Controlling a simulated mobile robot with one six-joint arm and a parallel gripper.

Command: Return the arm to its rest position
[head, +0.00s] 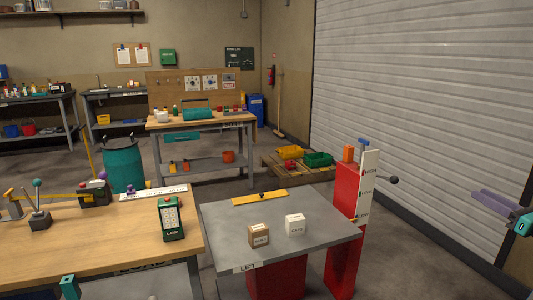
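My gripper (480,195) is at the right edge of the head view, in front of the white shutter wall. Its lavender fingers point left, and a teal part shows behind them at the frame edge. The fingers overlap from this angle, so the gap between them cannot be made out. No object shows at the fingertips. The rest of my arm is mostly outside the picture.
A grey lift table (222,222) holds a brown box (258,236) and a white box (295,224). A red post (345,235) with a black-knobbed lever stands at its right. A wooden bench (120,222) is at left. Open floor lies right of the post.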

